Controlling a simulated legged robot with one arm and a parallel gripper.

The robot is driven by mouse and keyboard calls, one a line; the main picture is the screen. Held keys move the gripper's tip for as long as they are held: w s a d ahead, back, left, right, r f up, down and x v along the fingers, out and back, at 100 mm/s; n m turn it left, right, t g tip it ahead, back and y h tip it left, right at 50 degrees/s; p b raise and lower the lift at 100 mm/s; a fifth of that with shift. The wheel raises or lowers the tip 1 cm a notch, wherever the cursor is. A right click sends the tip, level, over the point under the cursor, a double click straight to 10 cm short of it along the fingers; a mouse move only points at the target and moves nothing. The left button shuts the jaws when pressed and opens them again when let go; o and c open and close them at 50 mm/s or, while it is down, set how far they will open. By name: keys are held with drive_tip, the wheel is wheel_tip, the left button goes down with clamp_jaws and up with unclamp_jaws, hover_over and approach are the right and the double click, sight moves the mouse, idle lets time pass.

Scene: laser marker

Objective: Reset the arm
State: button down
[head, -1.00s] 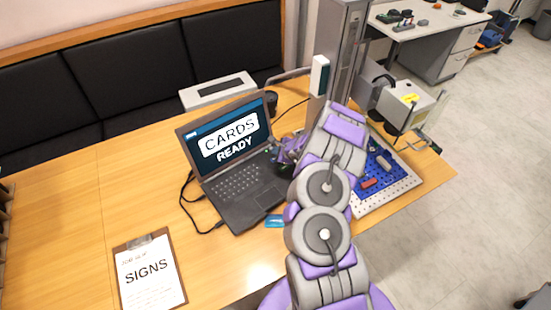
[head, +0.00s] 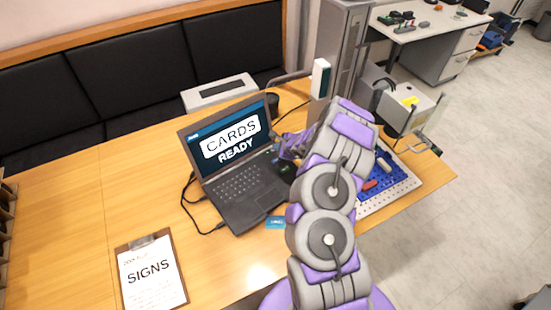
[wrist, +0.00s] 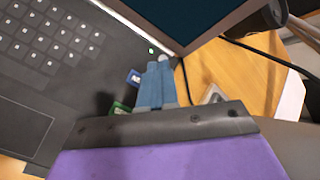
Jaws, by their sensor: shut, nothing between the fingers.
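My gripper (wrist: 155,82) is shut and empty; its two blue-grey fingers lie side by side in the wrist view. It hangs over the right edge of the laptop, beside the keyboard. In the head view, my arm reaches up from the bottom, and its purple end is beside the right side of the open laptop (head: 238,188). The fingertips are hard to make out there. The laptop screen reads "CARDS READY". Small blue and green pieces (wrist: 121,108) show beside the fingers in the wrist view.
A blue and white perforated plate (head: 405,188) with small parts is right of my arm. The laser marker column (head: 343,50) stands behind. Cables lie around the laptop.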

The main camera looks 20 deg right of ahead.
drive_tip(key=shift+r, duration=0.1)
drive_tip(key=a+r+n+y, duration=0.6)
drive_tip(key=a+r+n, duration=0.2)
drive_tip(key=a+r, duration=1.1)
drive_tip(key=s+a+r+n+g+y, duration=0.1)
drive_tip(key=s+a+r+n+g, duration=0.2)
drive_tip(key=s+a+r+n, duration=0.45)
drive_tip(key=s+a+r+n+g+y, duration=0.1)
drive_tip(key=s+a+r+n+g, duration=0.15)
drive_tip(key=s+a+r, duration=0.55)
drive_tip(key=s+d+f+n+g+h, duration=0.1)
drive_tip(key=s+f+n+g+h, duration=0.15)
drive_tip(key=s, duration=1.05)
drive_tip(key=s+d+n+g+h, duration=0.1)
drive_tip(key=s+d+n+h, duration=0.1)
drive_tip(key=s+d+h, duration=0.2)
drive_tip(key=s+d+n+g+h, duration=0.1)
drive_tip(key=s+d+n+h, duration=0.1)
drive_tip(key=s+d, duration=0.8)
drive_tip(key=s+h, duration=0.1)
drive_tip(key=s, duration=0.5)
drive_tip(key=shift+s+g+h, duration=0.25)
drive_tip(key=shift+g+h, duration=0.1)
drive_tip(key=shift+g, duration=0.05)
